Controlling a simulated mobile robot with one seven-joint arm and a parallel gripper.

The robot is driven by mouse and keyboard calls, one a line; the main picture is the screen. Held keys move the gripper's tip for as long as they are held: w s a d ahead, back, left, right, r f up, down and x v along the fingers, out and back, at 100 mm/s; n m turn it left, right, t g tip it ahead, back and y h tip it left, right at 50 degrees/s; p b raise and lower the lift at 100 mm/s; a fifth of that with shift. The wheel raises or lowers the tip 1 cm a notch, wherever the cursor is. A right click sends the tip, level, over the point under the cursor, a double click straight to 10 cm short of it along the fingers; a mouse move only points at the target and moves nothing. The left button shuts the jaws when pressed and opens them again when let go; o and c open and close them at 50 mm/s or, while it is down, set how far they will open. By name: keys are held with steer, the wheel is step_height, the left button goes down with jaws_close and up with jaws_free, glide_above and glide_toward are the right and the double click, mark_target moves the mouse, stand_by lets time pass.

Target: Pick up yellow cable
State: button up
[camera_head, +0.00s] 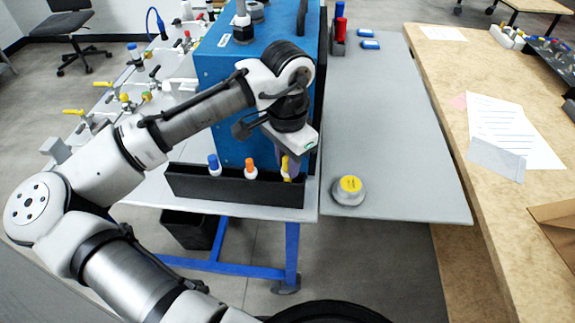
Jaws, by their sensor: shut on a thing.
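The yellow cable end (287,168) stands upright at the right end of a long black tray (235,190), partly hidden by my gripper. My gripper (289,160) points down over that end of the tray and is shut on the yellow cable end. A blue-topped cable end (213,163) and an orange-topped one (249,166) stand in the same tray to the left, apart from my gripper. Only the upper parts of these cable ends show above the tray wall.
A tall blue analyser box (222,115) stands right behind the tray. A grey round piece with a yellow top (349,185) lies on the grey table (410,150) to the right. Red and blue items and a wooden table (450,120) are farther off.

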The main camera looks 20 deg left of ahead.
step_height(320, 180, up, 26)
steer(key=p, duration=0.8)
steer(key=shift+f, duration=0.25)
stand_by(0.4)
